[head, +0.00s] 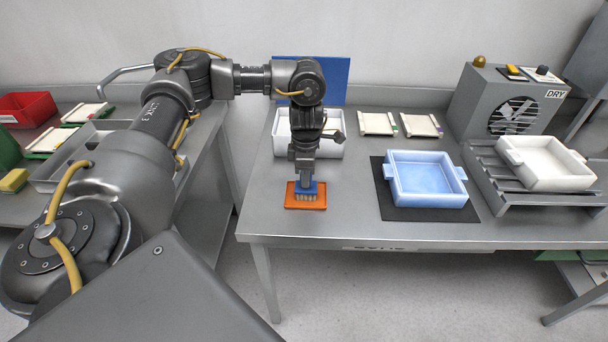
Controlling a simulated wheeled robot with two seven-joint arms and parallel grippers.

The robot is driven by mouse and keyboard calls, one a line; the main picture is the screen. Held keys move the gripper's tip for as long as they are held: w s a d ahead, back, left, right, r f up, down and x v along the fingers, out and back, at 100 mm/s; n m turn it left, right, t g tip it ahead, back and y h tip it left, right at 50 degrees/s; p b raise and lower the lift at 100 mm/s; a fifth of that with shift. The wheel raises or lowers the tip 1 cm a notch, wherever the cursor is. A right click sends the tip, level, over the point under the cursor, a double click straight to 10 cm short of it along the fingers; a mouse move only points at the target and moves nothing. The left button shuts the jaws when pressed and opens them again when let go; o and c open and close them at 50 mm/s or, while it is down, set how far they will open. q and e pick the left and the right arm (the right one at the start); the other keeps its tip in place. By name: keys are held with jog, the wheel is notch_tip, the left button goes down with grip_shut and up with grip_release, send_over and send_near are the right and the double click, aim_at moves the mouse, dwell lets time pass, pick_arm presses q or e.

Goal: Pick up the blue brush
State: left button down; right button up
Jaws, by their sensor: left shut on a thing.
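The blue brush (307,188) has a blue top and pale bristles pointing down. It is over an orange pad (306,205) near the front left of the steel table. My left gripper (306,178) comes down from above and is shut on the blue brush. The fingertips are partly hidden by the gripper body. I cannot tell whether the bristles touch the pad. My right gripper is not in the head view.
A blue tray (428,180) sits on a black mat (408,213) to the right. A white tray (547,165) rests on a slatted rack (500,192). A grey dryer box (508,100) stands behind. A white bin (281,130) is behind my gripper.

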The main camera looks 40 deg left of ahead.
pick_arm(q)
notch_tip(320, 180, up, 3)
jog(key=shift+w+r, duration=0.1)
jog(key=s+d+r+b, duration=0.1)
jog(key=s+d+r, duration=0.5)
jog(key=d+r, duration=0.3)
jog(key=d, duration=0.3)
jog(key=shift+s+d+r+b, duration=0.25)
jog(key=shift+s+r+b, duration=0.1)
jog(key=shift+b, duration=0.05)
jog(key=c, duration=1.9)
grip_release()
jog(key=shift+c, duration=1.3)
jog(key=d+f+m, duration=0.4)
jog(key=f+m, duration=0.5)
jog(key=m, duration=0.6)
jog(key=shift+w, duration=0.15)
